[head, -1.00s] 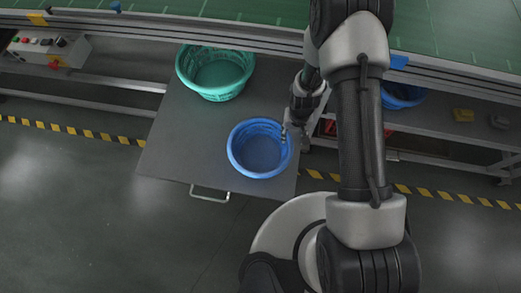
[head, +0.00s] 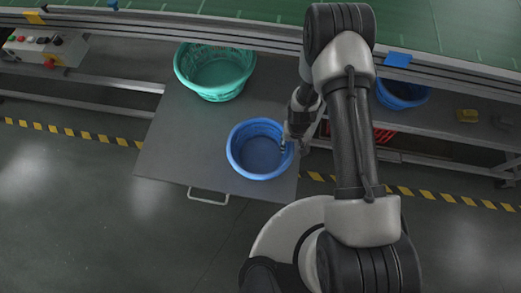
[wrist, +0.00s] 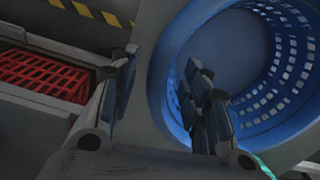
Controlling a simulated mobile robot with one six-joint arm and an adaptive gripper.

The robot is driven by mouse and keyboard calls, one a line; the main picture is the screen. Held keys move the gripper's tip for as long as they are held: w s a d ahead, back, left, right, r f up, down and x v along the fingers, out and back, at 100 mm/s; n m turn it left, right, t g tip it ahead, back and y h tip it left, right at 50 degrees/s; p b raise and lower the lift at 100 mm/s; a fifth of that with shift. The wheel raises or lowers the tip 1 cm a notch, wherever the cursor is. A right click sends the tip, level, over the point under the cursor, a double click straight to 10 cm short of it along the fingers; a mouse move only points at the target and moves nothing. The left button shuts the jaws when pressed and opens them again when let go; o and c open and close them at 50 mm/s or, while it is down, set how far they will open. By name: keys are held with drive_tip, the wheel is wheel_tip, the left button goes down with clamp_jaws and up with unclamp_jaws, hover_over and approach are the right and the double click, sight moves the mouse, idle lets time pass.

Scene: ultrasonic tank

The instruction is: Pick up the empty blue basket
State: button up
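The blue basket (head: 260,155) is round and empty, and stands upright on a grey metal plate (head: 175,150). My gripper (head: 284,144) is at the basket's right rim in the head view. In the wrist view the basket (wrist: 235,50) fills the upper right, with slotted walls. There my gripper (wrist: 162,78) is open, with a wide gap between its fingers. One finger overlaps the basket's inside and the other is outside, with part of the rim between them. I cannot tell whether either finger touches the wall.
A green basket (head: 215,72) stands behind on the same plate. Another blue basket (head: 402,93) sits on a shelf at the right, under the green conveyor's (head: 440,35) edge. A red crate (wrist: 45,75) is near my gripper. The floor in front is clear.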

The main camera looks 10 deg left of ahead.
clamp_jaws()
idle(0.3)
idle(0.3)
